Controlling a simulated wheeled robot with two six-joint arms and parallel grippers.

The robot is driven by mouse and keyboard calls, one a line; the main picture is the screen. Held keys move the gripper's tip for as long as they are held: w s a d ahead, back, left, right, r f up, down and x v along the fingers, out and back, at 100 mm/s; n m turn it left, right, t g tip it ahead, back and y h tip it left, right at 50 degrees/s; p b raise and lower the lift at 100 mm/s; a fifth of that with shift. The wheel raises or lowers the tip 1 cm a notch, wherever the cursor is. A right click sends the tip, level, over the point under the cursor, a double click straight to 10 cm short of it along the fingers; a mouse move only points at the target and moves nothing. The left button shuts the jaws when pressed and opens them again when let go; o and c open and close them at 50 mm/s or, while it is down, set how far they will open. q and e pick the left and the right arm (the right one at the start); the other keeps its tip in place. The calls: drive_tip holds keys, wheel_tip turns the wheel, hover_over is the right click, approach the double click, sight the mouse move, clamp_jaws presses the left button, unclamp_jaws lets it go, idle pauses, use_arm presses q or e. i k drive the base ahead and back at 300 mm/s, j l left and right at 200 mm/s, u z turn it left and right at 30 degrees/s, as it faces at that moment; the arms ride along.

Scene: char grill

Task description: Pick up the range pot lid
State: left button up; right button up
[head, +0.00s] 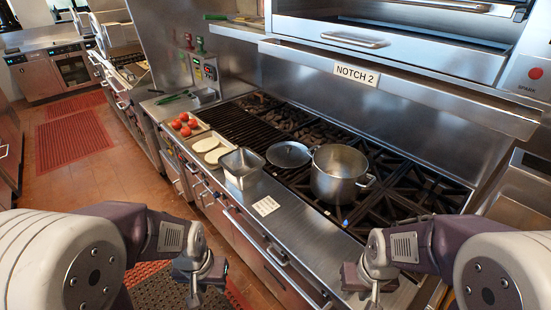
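The range pot lid (289,154) is a round, grey metal lid with a small knob. It lies flat on the range, just left of the open steel pot (340,173). My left gripper (207,287) hangs low at the bottom left, in front of the counter and well away from the lid. My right gripper (368,290) is at the bottom right, nearer the front edge and below the pot. Neither gripper touches the lid. Both grippers are small and partly cut off by the lower edge, so their finger opening is unclear.
A square steel pan (242,167) sits left of the lid. Trays with tomatoes (184,124) and pale flat pieces (211,149) lie further left. Black burner grates (413,184) surround the pot. The steel front ledge (300,215) is mostly clear.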

sight(284, 154)
drive_tip(key=i+j, duration=0.25)
drive_tip(key=i+j+z, duration=0.15)
drive_tip(key=j, duration=0.25)
drive_tip(key=i+j, duration=0.35)
drive_tip(key=i+j+z, duration=0.1)
drive_tip(key=i+j, duration=0.15)
drive_tip(key=j, duration=0.15)
drive_tip(key=i+j, duration=0.2)
drive_tip(key=j, duration=0.15)
drive_tip(key=i+j+z, duration=0.15)
drive_tip(key=j, duration=0.25)
drive_tip(key=i+j, duration=0.3)
drive_tip(key=j+z, duration=0.05)
